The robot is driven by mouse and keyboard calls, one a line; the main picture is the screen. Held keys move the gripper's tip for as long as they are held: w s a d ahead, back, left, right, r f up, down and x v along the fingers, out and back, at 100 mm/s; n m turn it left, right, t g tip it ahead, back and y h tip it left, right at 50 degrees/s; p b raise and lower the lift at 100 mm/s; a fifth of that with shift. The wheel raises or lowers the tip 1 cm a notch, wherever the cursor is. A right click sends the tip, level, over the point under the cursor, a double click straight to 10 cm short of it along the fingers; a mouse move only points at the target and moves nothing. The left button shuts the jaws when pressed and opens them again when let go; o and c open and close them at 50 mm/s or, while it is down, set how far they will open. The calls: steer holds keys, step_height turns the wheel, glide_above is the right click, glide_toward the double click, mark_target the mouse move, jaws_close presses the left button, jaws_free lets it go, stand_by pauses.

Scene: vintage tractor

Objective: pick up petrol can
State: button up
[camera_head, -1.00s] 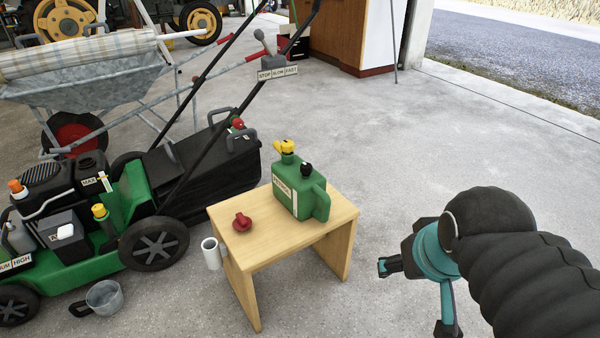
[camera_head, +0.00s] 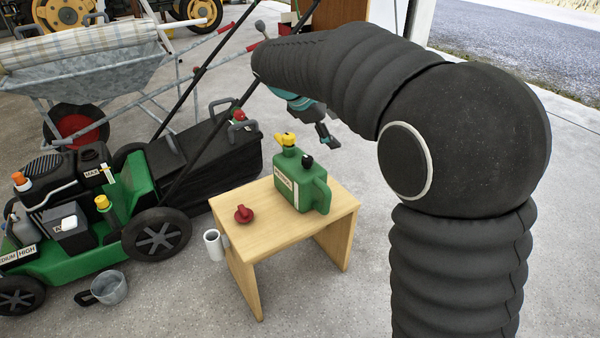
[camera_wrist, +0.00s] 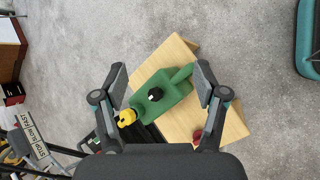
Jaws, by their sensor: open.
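The green petrol can (camera_head: 299,190) stands upright on a small wooden table. It has a yellow cap, a black cap, a pale label and a side handle. My gripper (camera_head: 326,138) is above and behind the can in the head view, pointing down, partly hidden by my arm. In the wrist view the gripper (camera_wrist: 160,82) is open and empty, and the can (camera_wrist: 160,95) shows between and below its fingers, apart from them. The can's handle points toward the right finger in that view.
The wooden table (camera_head: 262,237) also bears a red cap-like part (camera_head: 243,214). A white cup (camera_head: 213,245) is at its left side. A green lawn mower (camera_head: 140,195) stands left, with a grey jug (camera_head: 110,288) on the floor. A wheelbarrow (camera_head: 85,75) is behind.

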steer(key=w+a+f+n+t+h, duration=0.2)
steer(key=w+a+f+n, duration=0.25)
steer(key=w+a, duration=0.55)
steer(key=n+t+h, duration=0.2)
steer(key=n, duration=0.3)
glide_toward(289, 138)
steer(key=w+d+f, duration=0.1)
steer(key=w+d, duration=0.1)
steer(key=w, duration=0.1)
steer(key=w+d+f, duration=0.1)
steer(key=w, duration=0.1)
steer(key=shift+d+f+p, duration=0.1)
steer(key=shift+f+p, duration=0.25)
steer(key=shift+p, duration=0.05)
steer(key=shift+s+f+x, duration=0.1)
steer(key=shift+s+x, duration=0.05)
steer(key=shift+x, duration=1.15)
steer(key=shift+s+f+x, duration=0.15)
steer(key=shift+x, duration=1.15)
steer(key=shift+r, duration=0.1)
jaws_close()
